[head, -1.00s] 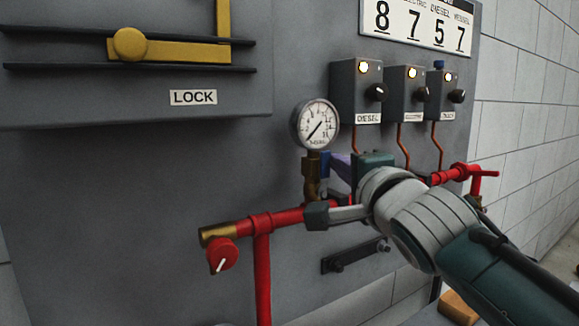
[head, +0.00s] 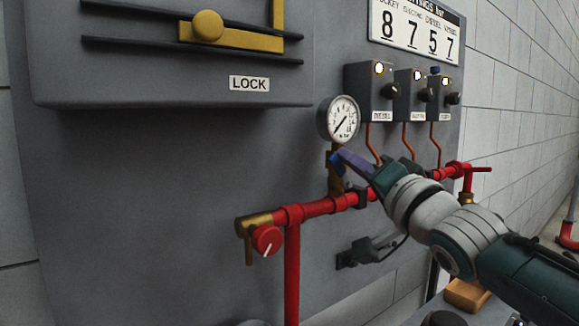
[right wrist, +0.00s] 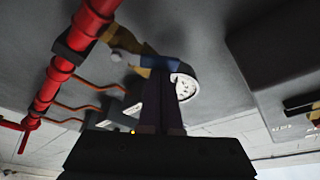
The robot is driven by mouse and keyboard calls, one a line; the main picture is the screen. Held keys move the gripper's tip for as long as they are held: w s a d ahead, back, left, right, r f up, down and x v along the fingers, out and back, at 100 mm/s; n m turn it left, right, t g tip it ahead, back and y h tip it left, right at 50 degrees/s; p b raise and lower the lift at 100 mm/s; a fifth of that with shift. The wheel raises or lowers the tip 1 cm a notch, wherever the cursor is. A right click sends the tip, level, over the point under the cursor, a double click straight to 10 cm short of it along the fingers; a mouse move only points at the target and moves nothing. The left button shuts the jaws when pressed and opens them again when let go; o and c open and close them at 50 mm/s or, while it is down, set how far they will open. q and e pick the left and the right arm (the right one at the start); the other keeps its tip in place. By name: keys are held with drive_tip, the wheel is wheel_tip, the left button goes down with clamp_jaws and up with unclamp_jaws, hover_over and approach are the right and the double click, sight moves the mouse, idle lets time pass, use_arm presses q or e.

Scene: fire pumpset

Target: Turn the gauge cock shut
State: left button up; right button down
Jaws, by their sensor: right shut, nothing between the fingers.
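The gauge cock (head: 335,180) is a brass fitting under the round white pressure gauge (head: 339,117), on the red pipe (head: 320,207). In the right wrist view the brass cock (right wrist: 138,54) has a blue part (right wrist: 160,62) beside the gauge (right wrist: 186,86). My right gripper (head: 343,157) is shut, its purple fingers close to the cock just below the gauge. In the right wrist view its fingers (right wrist: 160,88) overlap the blue part; I cannot tell whether they touch. The fingers partly hide the cock. My left gripper is out of view.
A red knob (head: 267,239) sits at the pipe's left end. Control boxes (head: 372,90) with black knobs and copper tubes are above. A yellow latch (head: 208,26) marked LOCK is at upper left.

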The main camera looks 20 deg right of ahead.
drive_tip(key=n+y+b, duration=0.1)
drive_tip(key=n, duration=0.1)
drive_tip(key=a+f+n+y+b, duration=0.1)
drive_tip(key=n, duration=0.2)
drive_tip(key=f+n+y+b, duration=0.1)
drive_tip(key=n, duration=0.1)
drive_tip(key=shift+s+a+t+b, duration=0.3)
drive_tip(key=shift+s+a+b, duration=0.05)
drive_tip(key=shift+s+a+f+n+y+b, duration=0.15)
drive_tip(key=shift+n+y+b, duration=0.25)
drive_tip(key=shift+n, duration=0.55)
drive_tip(key=shift+w+a+f+n+y+b, duration=0.1)
drive_tip(key=shift+f+n+y+b, duration=0.25)
drive_tip(key=shift+n, duration=0.65)
drive_tip(key=shift+s+a+f+n+y+b, duration=0.15)
drive_tip(key=shift+n+y+b, duration=0.25)
drive_tip(key=shift+n, duration=0.55)
drive_tip(key=shift+w, duration=0.1)
